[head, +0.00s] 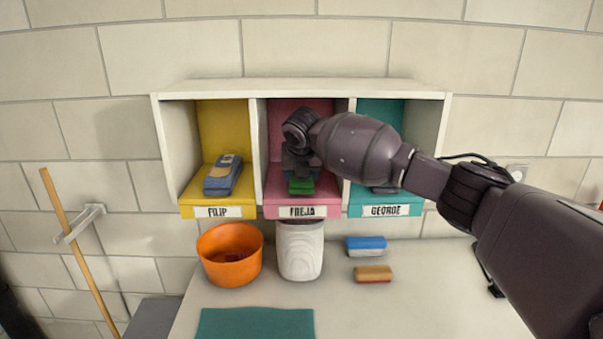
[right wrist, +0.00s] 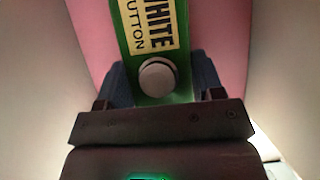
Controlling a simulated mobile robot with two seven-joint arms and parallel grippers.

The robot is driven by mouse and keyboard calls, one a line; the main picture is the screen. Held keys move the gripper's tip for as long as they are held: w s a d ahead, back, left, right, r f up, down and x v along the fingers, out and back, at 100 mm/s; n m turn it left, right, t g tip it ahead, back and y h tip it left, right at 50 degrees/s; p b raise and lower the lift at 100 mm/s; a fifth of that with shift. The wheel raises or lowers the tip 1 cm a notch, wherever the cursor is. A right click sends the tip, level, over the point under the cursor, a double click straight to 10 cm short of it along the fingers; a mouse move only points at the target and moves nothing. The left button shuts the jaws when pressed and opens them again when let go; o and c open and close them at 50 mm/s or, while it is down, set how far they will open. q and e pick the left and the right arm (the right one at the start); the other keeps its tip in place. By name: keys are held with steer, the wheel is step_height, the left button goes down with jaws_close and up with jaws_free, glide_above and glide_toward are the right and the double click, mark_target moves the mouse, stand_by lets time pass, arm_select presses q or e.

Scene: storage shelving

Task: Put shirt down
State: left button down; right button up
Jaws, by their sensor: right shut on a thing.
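The green shirt (head: 301,186), a small green block-like item, is in the pink middle compartment labelled FREJA (head: 302,212), near its front edge. In the right wrist view the shirt (right wrist: 184,75) has a yellow label reading WHITE BUTTON and a round white button. My right gripper (right wrist: 160,85) is shut on it, with a dark finger on each side. In the head view my right gripper (head: 301,168) reaches into this compartment from above the shirt. I cannot tell whether the shirt rests on the compartment floor. My left gripper is not in view.
A blue-grey item (head: 222,176) lies in the yellow FILIP compartment. The teal GEORGE compartment (head: 420,150) is partly hidden by my arm; a dark item shows there. Below stand an orange bowl (head: 229,262), a white bin (head: 300,255), a blue block (head: 366,244) and a tan-red block (head: 373,272).

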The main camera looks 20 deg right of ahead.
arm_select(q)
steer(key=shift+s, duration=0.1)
arm_select(e)
steer(key=shift+f, duration=0.35)
steer(key=shift+s+f, duration=0.1)
steer(key=shift+f, duration=0.05)
steer(key=o, duration=1)
steer(key=shift+o, duration=0.2)
steer(key=shift+s+r, duration=0.15)
steer(key=shift+r, duration=0.4)
steer(key=b+v, duration=0.1)
steer(key=v, duration=0.5)
steer(key=shift+s+a+r, duration=0.1)
steer(key=shift+s+r, duration=0.1)
steer(key=shift+r, duration=0.1)
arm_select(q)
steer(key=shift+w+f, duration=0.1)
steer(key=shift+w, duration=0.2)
